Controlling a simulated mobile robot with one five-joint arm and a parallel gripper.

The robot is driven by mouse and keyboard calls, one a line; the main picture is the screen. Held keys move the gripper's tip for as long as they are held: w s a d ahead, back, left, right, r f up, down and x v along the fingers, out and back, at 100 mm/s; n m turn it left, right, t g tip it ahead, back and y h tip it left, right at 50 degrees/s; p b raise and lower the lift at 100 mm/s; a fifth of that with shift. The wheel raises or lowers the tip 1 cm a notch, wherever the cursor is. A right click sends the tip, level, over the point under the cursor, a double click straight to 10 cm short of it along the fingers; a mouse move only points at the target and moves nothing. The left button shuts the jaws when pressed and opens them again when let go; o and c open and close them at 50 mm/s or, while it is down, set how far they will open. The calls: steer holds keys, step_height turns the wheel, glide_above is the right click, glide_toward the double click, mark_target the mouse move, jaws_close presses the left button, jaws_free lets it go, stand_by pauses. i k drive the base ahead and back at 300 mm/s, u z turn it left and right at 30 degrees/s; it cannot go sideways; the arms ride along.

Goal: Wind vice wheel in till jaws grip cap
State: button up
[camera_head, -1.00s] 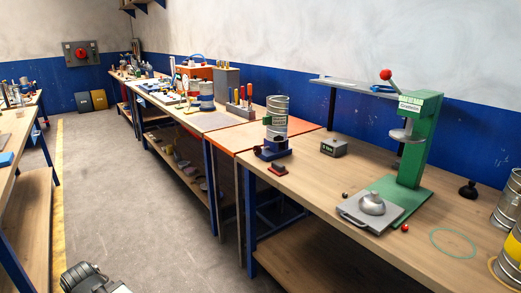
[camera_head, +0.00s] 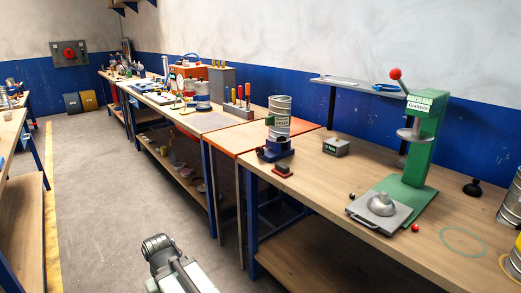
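The cap and the gap between the jaws are too small to make out. Part of my grey arm shows at the bottom centre, over the floor and well short of the vice. My gripper's fingers do not show.
A red-and-dark block (camera_head: 282,170) lies before the vice at the bench edge. A grey box (camera_head: 336,147) stands right of it. A green press (camera_head: 424,140) stands farther right, with a grey plate (camera_head: 379,212) before it. The floor (camera_head: 110,190) left of the bench is clear.

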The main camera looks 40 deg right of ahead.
mark_target(259, 150)
steer(key=z, duration=0.1)
steer(key=i, duration=0.95)
steer(key=u, duration=0.05)
